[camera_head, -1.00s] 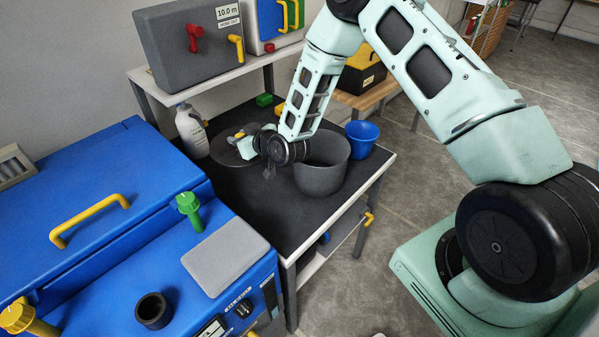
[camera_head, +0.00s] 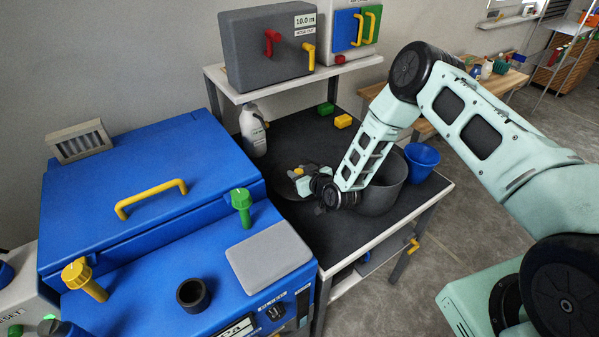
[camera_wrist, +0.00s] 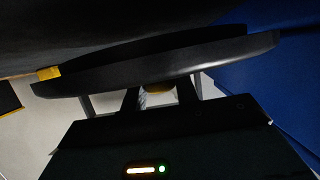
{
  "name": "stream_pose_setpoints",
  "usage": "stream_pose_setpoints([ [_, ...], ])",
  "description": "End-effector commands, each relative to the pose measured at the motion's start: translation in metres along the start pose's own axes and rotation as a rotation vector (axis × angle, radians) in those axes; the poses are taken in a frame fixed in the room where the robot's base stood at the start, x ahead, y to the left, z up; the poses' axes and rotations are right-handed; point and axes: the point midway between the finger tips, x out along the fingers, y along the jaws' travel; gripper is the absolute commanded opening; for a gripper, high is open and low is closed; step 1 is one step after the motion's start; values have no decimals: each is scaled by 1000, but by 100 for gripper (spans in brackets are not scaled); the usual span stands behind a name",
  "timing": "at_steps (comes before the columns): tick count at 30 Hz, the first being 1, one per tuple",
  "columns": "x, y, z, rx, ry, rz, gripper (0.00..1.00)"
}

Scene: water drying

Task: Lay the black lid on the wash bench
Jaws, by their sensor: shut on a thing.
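The black lid (camera_head: 284,187) is a dark round disc at the left of the pot, over the dark top of the wash bench (camera_head: 290,128). My gripper (camera_head: 307,182) is at the lid's right side and shut on its handle; the arm hides part of it. In the wrist view the lid (camera_wrist: 165,68) spans the picture nearly edge-on, with my gripper's fingers (camera_wrist: 158,97) below it. A dark surface lies close beyond the lid. I cannot tell whether the lid touches the bench.
A dark grey pot (camera_head: 385,190) and a blue bucket (camera_head: 421,160) stand right of my gripper. A white bottle (camera_head: 252,132) stands behind the lid. Green (camera_head: 325,108) and yellow (camera_head: 343,121) blocks lie farther back. A blue machine (camera_head: 150,195) borders the bench on the left.

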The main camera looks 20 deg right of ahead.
Motion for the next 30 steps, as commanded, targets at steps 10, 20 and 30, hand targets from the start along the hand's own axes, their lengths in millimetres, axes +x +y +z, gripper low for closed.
stream_pose_setpoints([
  [10, 2, 0, 4, -1, 1, -1, 6],
  [20, 5, 0, 14, 0, 1, 0, 6],
  [30, 6, 0, 16, 0, -1, 0, 51],
])
